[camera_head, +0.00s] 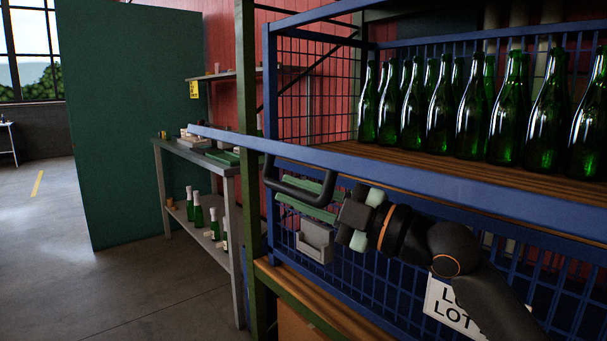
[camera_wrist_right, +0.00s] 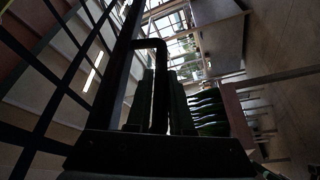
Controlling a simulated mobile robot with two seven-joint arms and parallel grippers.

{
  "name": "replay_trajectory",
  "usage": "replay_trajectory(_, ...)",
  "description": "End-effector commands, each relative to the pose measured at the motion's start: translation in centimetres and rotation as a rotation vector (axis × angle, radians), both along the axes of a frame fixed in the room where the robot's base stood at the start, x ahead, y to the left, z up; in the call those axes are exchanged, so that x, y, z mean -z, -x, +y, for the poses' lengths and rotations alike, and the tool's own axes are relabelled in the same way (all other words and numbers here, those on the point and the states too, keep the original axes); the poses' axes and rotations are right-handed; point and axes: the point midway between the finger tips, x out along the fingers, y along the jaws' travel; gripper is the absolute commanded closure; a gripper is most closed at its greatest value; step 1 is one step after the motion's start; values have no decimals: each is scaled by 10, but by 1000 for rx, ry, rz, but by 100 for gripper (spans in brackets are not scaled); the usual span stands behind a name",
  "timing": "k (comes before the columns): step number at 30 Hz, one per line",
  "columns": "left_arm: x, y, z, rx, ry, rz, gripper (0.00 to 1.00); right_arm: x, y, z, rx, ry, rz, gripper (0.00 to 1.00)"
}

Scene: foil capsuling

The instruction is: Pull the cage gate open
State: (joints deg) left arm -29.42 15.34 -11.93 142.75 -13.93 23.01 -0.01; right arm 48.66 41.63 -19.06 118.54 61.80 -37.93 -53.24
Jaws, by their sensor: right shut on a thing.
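The cage gate is a blue mesh panel (camera_head: 385,290) with a blue top rail (camera_head: 450,180), across the front of the cage. The rail reaches left past the green post. A black loop handle (camera_head: 300,190) is on the gate's front, and shows in the wrist view (camera_wrist_right: 150,44). My right gripper (camera_head: 310,206) reaches in from the lower right and is shut on the handle; its green fingers are at the bar. The fingers look dark in the wrist view (camera_wrist_right: 162,100). I cannot tell how far the gate stands open. My left gripper is out of view.
Several green bottles (camera_head: 440,105) stand on the wooden shelf behind the rail. A grey bracket (camera_head: 315,243) sits below the handle. A white sign (camera_head: 452,306) hangs on the mesh. A workbench (camera_head: 200,152) and green partition (camera_head: 135,120) stand left; floor in front is clear.

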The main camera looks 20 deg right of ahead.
Motion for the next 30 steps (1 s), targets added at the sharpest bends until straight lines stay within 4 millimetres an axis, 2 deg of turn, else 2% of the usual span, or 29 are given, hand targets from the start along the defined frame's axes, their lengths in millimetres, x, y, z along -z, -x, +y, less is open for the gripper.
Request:
replay_trajectory(1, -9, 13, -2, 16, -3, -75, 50, 10, 1, 0, -1, 24, -13, 100)
replay_trajectory(2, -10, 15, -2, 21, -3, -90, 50, 14, 1, 1, 0, 40, -20, 100)
replay_trajectory(6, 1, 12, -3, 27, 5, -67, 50, 32, 1, 2, -2, 74, -34, 100)
replay_trajectory(12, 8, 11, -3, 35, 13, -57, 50, 49, 1, 1, -1, 71, -34, 100)
replay_trajectory(18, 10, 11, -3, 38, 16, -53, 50, 55, 1, 0, -1, 70, -36, 100)
replay_trajectory(30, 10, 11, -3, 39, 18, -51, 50, 56, 1, 0, -1, 68, -36, 100)
